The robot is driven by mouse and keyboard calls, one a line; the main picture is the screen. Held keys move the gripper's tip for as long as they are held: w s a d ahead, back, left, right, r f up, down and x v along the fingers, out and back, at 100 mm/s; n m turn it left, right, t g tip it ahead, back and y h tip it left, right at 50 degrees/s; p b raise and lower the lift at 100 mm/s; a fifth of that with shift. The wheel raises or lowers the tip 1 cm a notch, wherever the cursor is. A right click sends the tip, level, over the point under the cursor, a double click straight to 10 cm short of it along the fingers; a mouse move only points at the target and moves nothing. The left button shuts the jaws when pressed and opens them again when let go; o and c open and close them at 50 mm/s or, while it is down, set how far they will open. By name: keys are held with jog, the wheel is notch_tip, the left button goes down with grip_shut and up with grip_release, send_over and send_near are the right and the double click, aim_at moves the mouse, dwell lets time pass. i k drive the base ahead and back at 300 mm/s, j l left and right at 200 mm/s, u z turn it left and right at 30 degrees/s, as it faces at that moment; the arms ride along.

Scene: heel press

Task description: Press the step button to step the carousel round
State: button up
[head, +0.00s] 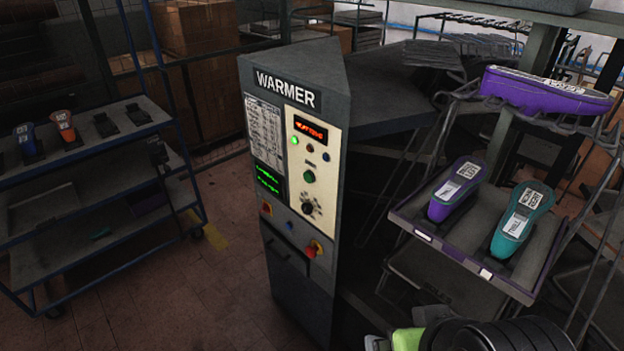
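The dark cabinet labelled WARMER (292,90) stands upright in the middle of the head view. Its cream control panel (325,182) carries a lit red display (311,131), a green lamp (295,140), a green round button (309,177) and a black dial (307,208). The button labels are too small to read, so I cannot tell which is the step button. The carousel at the right has a tray (470,249) holding a purple form (457,190) and a teal form (522,220).
A blue-framed trolley (78,185) with shoe forms stands at the left. Another purple form (546,92) rests higher on the carousel. Clear floor (222,280) lies between trolley and cabinet.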

aim_at(307, 177)
jog(key=j+z, duration=0.25)
jog(key=j, duration=0.25)
jog(key=k+j+z, duration=0.2)
jog(key=j, duration=0.25)
jog(key=j+z, duration=0.25)
jog(key=j, duration=0.25)
jog(key=i+j+z, duration=0.25)
jog(key=j, duration=0.25)
jog(key=j+z, duration=0.2)
jog(key=j, duration=0.25)
jog(key=i+j+z, duration=0.25)
jog(key=j, duration=0.3)
jog(key=i+j+z, duration=0.15)
jog(key=j, duration=0.15)
jog(key=j+z, duration=0.15)
jog(key=j, duration=0.15)
jog(key=i, duration=0.05)
